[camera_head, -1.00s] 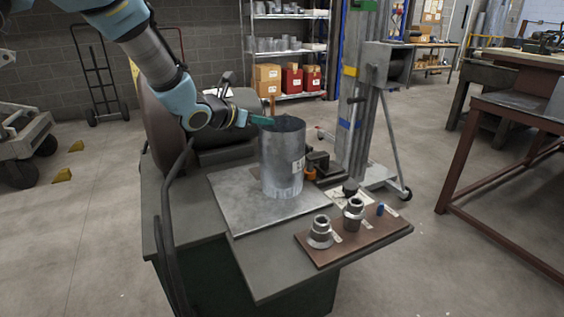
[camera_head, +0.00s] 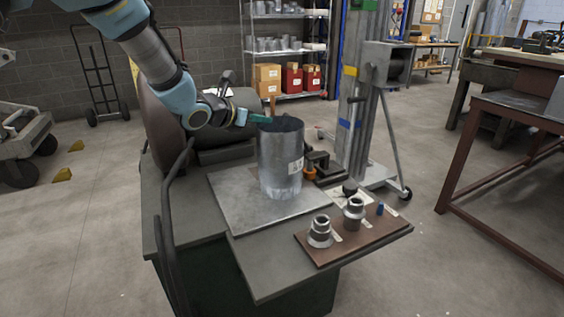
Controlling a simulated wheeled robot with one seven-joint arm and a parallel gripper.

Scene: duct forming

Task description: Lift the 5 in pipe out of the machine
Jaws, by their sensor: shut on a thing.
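The pipe (camera_head: 281,165) is a grey metal cylinder standing upright over the metal plate (camera_head: 225,200) on the machine's top. Its lower edge looks jagged or pale, and I cannot tell whether it touches the plate. A white label shows on its right side. My gripper (camera_head: 262,120), with teal fingers, is shut on the pipe's upper rim at the left. The fingertips are partly hidden at the rim. My arm reaches in from the upper left.
A brown board (camera_head: 355,236) with two metal fittings and a small blue piece lies at the front right. A black and orange tool (camera_head: 318,167) sits right of the pipe. A tall metal lift mast (camera_head: 355,110) stands behind. A curved dark bar (camera_head: 168,225) rises at the left.

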